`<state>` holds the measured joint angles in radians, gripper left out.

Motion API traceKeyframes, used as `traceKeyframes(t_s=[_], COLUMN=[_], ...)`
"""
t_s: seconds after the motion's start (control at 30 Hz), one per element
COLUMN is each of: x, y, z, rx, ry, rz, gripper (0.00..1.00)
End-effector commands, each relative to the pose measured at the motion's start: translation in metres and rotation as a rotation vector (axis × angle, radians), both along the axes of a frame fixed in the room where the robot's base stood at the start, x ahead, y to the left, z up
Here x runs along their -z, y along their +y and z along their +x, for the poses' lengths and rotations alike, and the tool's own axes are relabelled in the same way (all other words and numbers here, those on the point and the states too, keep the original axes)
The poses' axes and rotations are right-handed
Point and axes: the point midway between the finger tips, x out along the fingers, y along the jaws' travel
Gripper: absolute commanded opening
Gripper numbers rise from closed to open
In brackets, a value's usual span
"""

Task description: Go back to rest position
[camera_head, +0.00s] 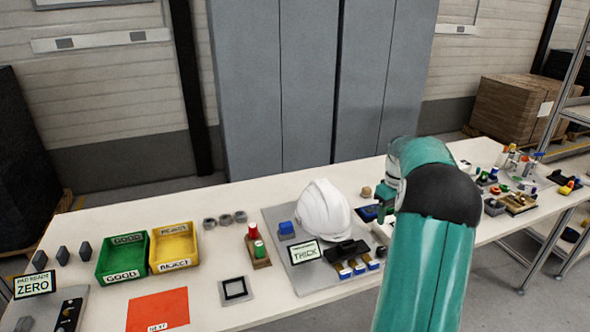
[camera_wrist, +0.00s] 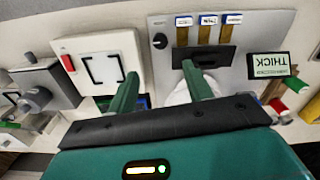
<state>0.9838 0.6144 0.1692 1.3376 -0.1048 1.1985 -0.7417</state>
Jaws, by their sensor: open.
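My arm reaches over the right part of the table in the head view. My gripper (camera_head: 386,196) is partly hidden by my own arm there. In the wrist view my gripper (camera_wrist: 161,84) has two green fingers set well apart, with nothing between them, so it is open. The white helmet shell (camera_head: 324,211) stands on a grey plate (camera_head: 273,220) to the left of my gripper. In the wrist view a white part of it (camera_wrist: 180,94) shows beside the right finger, mostly hidden by my gripper.
A small sign reading THICK (camera_head: 304,253) stands in front of the helmet. A green GOOD bin (camera_head: 107,266), a yellow REJECT bin (camera_head: 160,259) and a red sheet (camera_head: 158,310) lie at left. Small parts crowd the table's right end. Grey cabinets (camera_head: 300,80) stand behind.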

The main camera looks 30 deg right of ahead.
Motion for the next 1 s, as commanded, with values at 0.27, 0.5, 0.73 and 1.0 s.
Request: traceKeyframes(t_s=[0.27, 0.5, 0.73, 1.0], x=[-0.01, -0.068, -0.116, -0.145], y=[0.014, 0.111, 0.223, 0.339], z=[0.007, 0.033, 0.03, -0.01], rx=[-0.008, -0.036, -0.052, -0.061], ry=[-0.005, -0.05, -0.128, -0.246], rz=[-0.011, -0.079, -0.133, -0.15], gripper=[0.51, 0.51, 0.51, 0.51])
